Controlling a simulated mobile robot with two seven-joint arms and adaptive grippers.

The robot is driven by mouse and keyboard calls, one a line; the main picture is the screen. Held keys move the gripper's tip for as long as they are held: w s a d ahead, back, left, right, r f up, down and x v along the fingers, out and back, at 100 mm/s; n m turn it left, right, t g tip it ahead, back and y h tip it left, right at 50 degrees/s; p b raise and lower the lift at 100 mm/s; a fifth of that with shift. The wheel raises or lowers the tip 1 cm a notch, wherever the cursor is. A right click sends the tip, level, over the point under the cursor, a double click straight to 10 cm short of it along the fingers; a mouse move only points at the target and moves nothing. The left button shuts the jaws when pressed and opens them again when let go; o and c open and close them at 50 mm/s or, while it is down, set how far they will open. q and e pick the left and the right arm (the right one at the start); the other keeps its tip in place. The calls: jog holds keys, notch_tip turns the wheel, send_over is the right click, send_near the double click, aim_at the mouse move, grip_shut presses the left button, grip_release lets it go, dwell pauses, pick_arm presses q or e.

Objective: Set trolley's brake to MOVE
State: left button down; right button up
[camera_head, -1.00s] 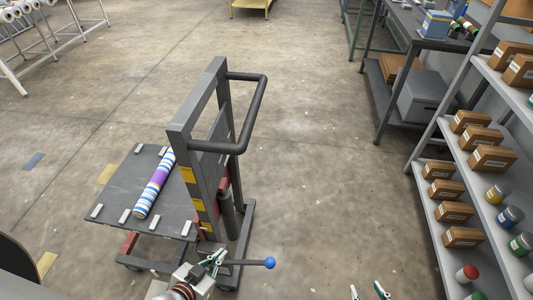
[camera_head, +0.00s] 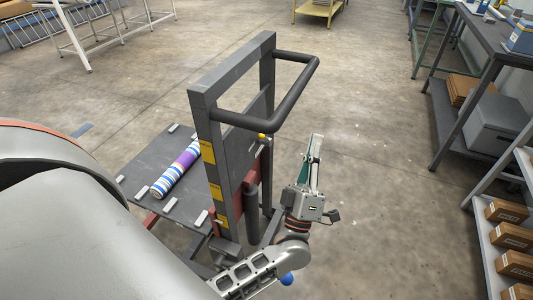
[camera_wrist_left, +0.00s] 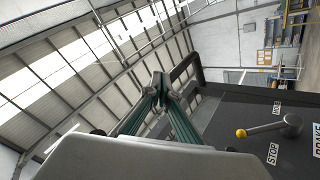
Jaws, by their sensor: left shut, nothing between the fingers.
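The trolley (camera_head: 232,68) is a dark grey frame with a tall mast, a bar handle and a low platform. Its brake lever (camera_wrist_left: 266,128) has a yellow ball knob (camera_wrist_left: 241,133) and a round pivot on a dark panel. A STOP label (camera_wrist_left: 272,153) and a MOVE label (camera_wrist_left: 276,107) lie on either side of the lever; it points between them. The yellow knob also shows by the mast in the head view (camera_head: 262,136). My left gripper (camera_head: 316,140) is shut and empty, right of the mast, apart from the knob. Its fingertips (camera_wrist_left: 161,88) meet in the wrist view. My right gripper is out of view.
A striped roll (camera_head: 176,170) lies on the trolley platform. A dark workbench (camera_head: 490,45) and shelves with cartons (camera_head: 507,211) stand at right. The floor between is clear.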

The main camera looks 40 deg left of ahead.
pick_arm(q)
jog(key=a+f+n+g+y+b, duration=0.6)
jog(key=n+g+y, duration=0.55)
jog(key=n, duration=0.45)
jog(key=n+g+y+b, duration=0.1)
jog(key=n+g+b, duration=0.1)
jog(key=n+g, duration=0.55)
send_near(263, 138)
jog(key=f, duration=0.3)
jog(key=shift+a+f+n, duration=0.25)
jog(key=shift+a+f, duration=0.05)
jog(key=shift+f, duration=0.1)
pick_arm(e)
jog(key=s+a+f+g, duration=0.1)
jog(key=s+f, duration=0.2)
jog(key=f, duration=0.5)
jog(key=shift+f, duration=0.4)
pick_arm(q)
jog(key=x, duration=1)
jog(key=shift+r, duration=0.1)
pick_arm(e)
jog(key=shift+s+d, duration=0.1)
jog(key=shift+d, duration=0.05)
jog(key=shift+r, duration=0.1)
